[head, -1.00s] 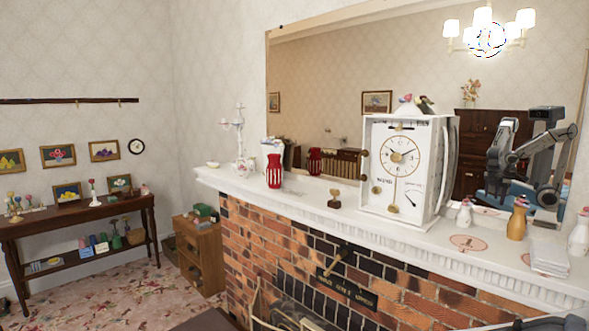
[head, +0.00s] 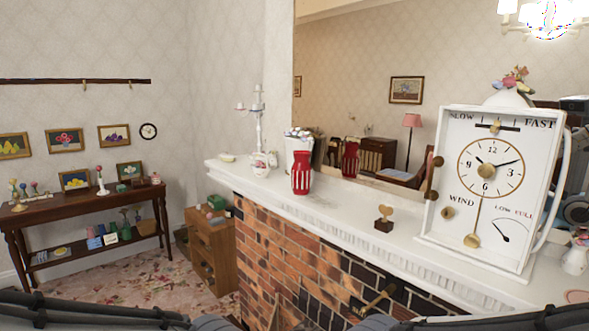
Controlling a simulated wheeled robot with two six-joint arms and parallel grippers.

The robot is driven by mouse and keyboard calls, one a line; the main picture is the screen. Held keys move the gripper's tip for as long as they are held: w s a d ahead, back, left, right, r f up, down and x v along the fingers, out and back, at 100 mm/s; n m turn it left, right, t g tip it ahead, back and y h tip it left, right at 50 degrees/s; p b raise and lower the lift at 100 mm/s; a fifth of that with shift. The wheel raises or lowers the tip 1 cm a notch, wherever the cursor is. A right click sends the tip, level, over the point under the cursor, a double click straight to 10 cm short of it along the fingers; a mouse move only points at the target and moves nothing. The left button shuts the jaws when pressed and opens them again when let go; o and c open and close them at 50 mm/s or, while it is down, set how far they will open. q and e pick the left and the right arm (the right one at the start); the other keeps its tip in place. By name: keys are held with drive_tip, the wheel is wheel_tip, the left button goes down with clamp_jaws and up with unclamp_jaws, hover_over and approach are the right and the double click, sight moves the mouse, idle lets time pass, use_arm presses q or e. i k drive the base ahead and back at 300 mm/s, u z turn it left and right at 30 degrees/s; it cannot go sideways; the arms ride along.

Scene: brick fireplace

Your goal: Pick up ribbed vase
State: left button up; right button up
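A red vase with white vertical stripes (head: 301,174), the one that looks ribbed, stands upright on the white mantel shelf (head: 340,206) in the head view. Its reflection shows in the mirror just to its right. Nothing touches it from my side. Parts of my two arms cross the bottom edge of the head view, one from the left and one from the right, well below and in front of the vase. No gripper fingers show, so both grippers are out of sight.
A white vase with flowers (head: 298,145) stands close behind the red vase. A candelabra (head: 257,120) and a small floral pot (head: 260,165) are to its left. The brick fireplace (head: 290,255) drops below.

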sight(301, 175)
drive_tip(key=k, duration=0.5)
drive_tip(key=u, duration=1.25)
drive_tip(key=i, duration=2.25)
drive_tip(key=z, duration=0.6)
